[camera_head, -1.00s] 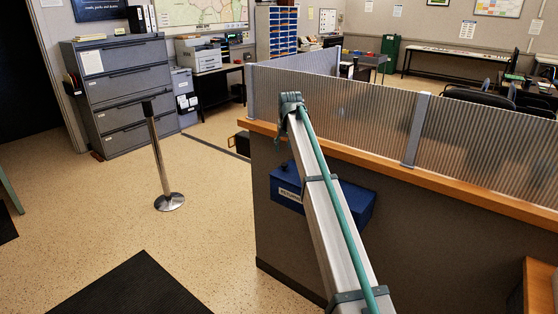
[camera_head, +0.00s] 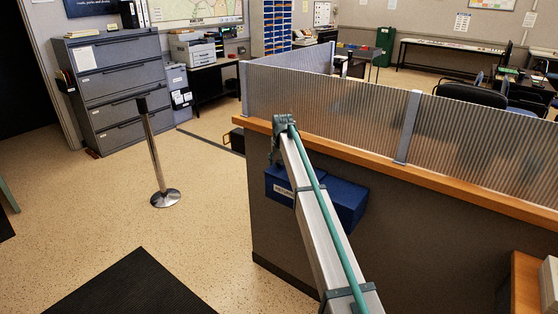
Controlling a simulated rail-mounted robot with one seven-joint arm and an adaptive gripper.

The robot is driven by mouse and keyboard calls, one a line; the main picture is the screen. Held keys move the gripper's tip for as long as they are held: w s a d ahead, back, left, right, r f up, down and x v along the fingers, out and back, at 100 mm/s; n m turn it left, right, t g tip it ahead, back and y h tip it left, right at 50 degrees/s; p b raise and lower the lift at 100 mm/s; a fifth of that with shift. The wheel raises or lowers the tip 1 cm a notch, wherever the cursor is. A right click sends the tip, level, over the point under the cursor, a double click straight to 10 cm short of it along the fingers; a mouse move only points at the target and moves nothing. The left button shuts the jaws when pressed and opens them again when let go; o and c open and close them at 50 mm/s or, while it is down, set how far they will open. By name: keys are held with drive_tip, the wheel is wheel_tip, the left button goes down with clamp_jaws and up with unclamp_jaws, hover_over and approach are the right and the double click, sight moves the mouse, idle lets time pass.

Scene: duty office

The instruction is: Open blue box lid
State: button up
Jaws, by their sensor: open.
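The blue box (camera_head: 346,203) is fixed against the grey side of the counter, below the wooden ledge. My gripper (camera_head: 280,150) is at the far end of the arm, just above the box's left end and close to the counter edge. Its jaws are open, though the fingertips are hard to make out. Whether it touches the box, I cannot tell. The lid appears down.
A metal post (camera_head: 155,155) stands on the open floor at left, before a grey filing cabinet (camera_head: 120,85). A dark mat (camera_head: 130,285) lies in front.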

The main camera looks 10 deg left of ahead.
clamp_jaws()
idle(0.3)
drive_tip(key=s+d, duration=0.3)
drive_tip(key=d, duration=0.2)
drive_tip(key=s+d, duration=0.2)
drive_tip(key=d, duration=0.3)
drive_tip(key=s+d, duration=0.3)
drive_tip(key=d, duration=0.2)
drive_tip(key=shift+s+d+b, duration=0.15)
drive_tip(key=shift+s+b, duration=0.2)
drive_tip(key=shift+b, duration=0.05)
unclamp_jaws()
